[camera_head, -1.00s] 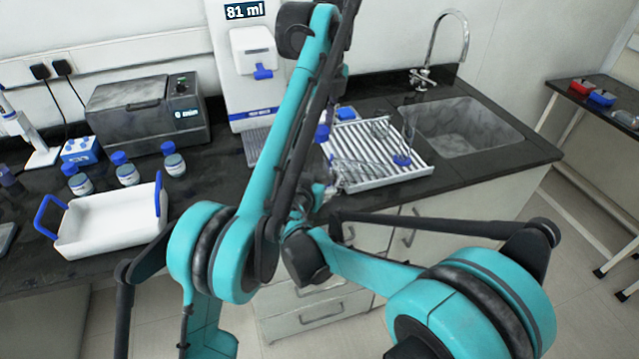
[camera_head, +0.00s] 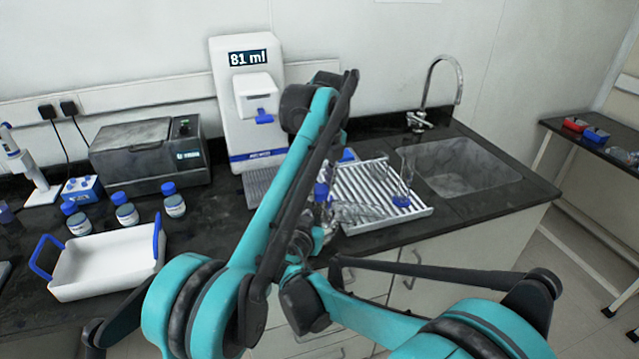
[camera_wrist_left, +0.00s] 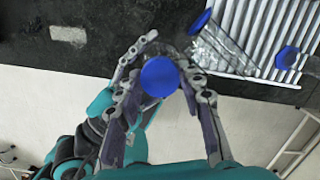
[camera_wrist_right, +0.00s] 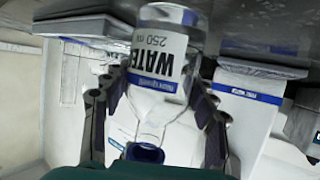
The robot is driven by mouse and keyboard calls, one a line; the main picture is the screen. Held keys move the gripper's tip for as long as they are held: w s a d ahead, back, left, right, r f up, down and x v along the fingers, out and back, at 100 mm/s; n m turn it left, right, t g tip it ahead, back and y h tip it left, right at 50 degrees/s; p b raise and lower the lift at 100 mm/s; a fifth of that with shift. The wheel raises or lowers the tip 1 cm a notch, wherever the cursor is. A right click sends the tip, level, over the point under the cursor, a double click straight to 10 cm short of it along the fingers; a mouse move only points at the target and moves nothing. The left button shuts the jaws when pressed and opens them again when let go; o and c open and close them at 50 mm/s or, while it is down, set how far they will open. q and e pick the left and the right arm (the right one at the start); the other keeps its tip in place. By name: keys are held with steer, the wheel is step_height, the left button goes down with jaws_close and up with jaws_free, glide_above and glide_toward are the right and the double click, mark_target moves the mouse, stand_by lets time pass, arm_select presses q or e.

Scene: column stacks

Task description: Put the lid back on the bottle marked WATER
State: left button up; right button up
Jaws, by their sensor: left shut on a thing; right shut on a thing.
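In the left wrist view my left gripper (camera_wrist_left: 168,52) is shut on a round blue lid (camera_wrist_left: 159,77), seen from its top. In the right wrist view my right gripper (camera_wrist_right: 152,90) is shut around the clear bottle marked WATER (camera_wrist_right: 172,52), which appears upside down in that picture. Its neck points to the picture's bottom, with blue at the mouth (camera_wrist_right: 146,153); I cannot tell whether this is a rim or the lid. In the head view both grippers are close together in front of the counter, largely hidden by my arms, and the lid and bottle cannot be made out.
A white drying rack (camera_head: 365,185) with glassware and blue stoppers stands left of the sink (camera_head: 465,165). A dispenser reading 81 ml (camera_head: 247,100) stands behind. Several small blue-capped bottles (camera_head: 126,210) and a white tray (camera_head: 105,265) stand left. The counter's front edge is near my grippers.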

mark_target(319, 220)
arm_select(q)
steer(key=shift+f, duration=0.2)
stand_by(0.4)
steer(key=shift+f, duration=0.8)
steer(key=shift+f, duration=0.55)
steer(key=m, duration=0.6)
steer(key=shift+m+h, duration=0.3)
steer(key=shift+m, duration=0.1)
steer(key=o, duration=0.8)
steer(key=shift+r, duration=0.1)
